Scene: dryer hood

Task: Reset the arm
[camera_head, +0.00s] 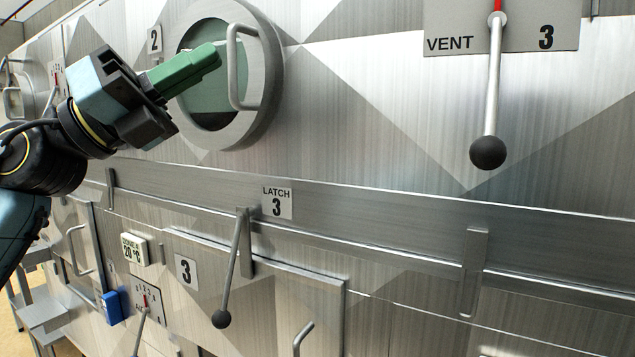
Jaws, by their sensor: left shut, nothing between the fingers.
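My left arm comes in from the left, and my left gripper (218,52) shows at the upper left. Its green fingers are shut with nothing between them. In the picture they lie in front of the round porthole (262,100), with the tips close to its upright handle (233,70); I cannot tell whether they touch it. My right gripper is not in view.
The vent lever (492,95) hangs down under the VENT 3 plate (570,25). The latch lever (232,265) hangs beside the LATCH 3 label (277,203). A long metal rail (380,212) crosses the panel.

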